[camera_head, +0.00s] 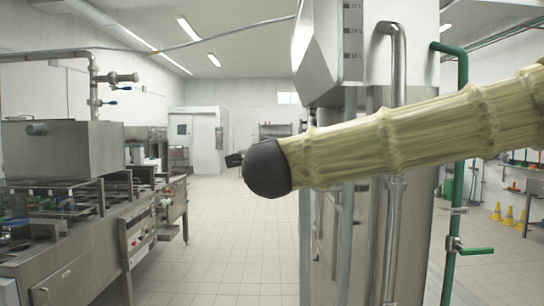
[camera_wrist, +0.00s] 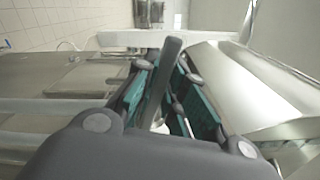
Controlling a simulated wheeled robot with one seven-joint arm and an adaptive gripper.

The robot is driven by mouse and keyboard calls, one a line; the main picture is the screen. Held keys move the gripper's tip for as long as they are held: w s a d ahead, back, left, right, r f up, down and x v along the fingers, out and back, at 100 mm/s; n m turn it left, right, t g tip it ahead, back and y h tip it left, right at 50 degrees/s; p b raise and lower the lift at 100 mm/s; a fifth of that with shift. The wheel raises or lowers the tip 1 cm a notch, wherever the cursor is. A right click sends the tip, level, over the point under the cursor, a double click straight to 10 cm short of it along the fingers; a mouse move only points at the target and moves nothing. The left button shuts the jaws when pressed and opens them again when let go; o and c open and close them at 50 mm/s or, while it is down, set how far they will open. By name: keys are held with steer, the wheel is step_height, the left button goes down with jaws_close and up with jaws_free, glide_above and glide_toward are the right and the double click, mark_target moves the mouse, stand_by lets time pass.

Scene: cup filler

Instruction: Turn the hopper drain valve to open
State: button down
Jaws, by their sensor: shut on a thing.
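In the wrist view, my gripper (camera_wrist: 165,72) has its two teal-padded fingers closed around a flat dark grey lever (camera_wrist: 170,52). The lever stands between the pads and sticks out past the fingertips toward a pale bar. I take it for the drain valve handle; the valve body is hidden. In the head view, my arm reaches in from the right and its black wrist end hides most of the gripper. A steel box (camera_head: 65,148), perhaps the hopper, stands on the machine at left.
A steel machine bench (camera_head: 85,250) runs along the left. A tall steel cabinet (camera_head: 405,245) stands behind my arm. A green pipe (camera_head: 462,100) with a green-handled valve (camera_head: 470,250) is at right. Tiled floor (camera_head: 230,250) between bench and cabinet is clear.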

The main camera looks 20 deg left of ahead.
steer(key=c, duration=1.5)
jaws_free()
steer(key=shift+o, duration=0.2)
steer(key=shift+s, duration=0.1)
steer(key=v, duration=1.1)
steer(key=shift+s+d, duration=0.2)
steer(key=shift+s, duration=0.15)
